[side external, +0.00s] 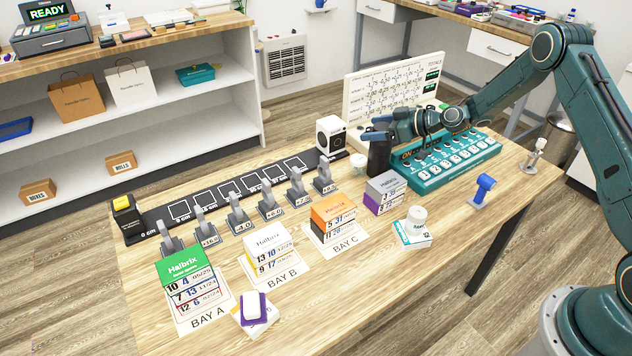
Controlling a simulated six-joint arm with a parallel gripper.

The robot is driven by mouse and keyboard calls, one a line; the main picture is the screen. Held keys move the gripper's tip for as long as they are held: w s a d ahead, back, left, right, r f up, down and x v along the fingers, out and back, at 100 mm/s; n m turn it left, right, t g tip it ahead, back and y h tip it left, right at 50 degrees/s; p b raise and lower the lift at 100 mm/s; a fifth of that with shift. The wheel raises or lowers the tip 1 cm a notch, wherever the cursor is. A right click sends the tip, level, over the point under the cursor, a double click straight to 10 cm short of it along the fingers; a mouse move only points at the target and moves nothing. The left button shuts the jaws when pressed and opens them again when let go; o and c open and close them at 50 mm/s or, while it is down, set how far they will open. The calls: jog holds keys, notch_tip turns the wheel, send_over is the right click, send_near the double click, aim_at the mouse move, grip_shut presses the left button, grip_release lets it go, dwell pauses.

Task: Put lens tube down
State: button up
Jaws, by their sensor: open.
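A dark upright cylinder (379,158), which looks like the lens tube, stands at the back of the table, left of the teal button panel (445,160). My gripper (377,130) is at its top, with blue-grey fingers pointing left. The jaws are open. The fingers overlap the cylinder's upper end in this view, so I cannot tell whether they touch it.
Lens stands (237,215) line a black rail (160,215). Box stacks (184,280) stand on bay mats. A white cup (357,163), speaker-like box (331,135), chart board (395,88), grey-and-purple boxes (385,193) and blue device (483,189) are nearby.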

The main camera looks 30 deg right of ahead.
jog(key=c, duration=1.6)
jog(key=shift+r, duration=0.2)
notch_tip(320, 180, up, 20)
jog(key=shift+f, duration=0.15)
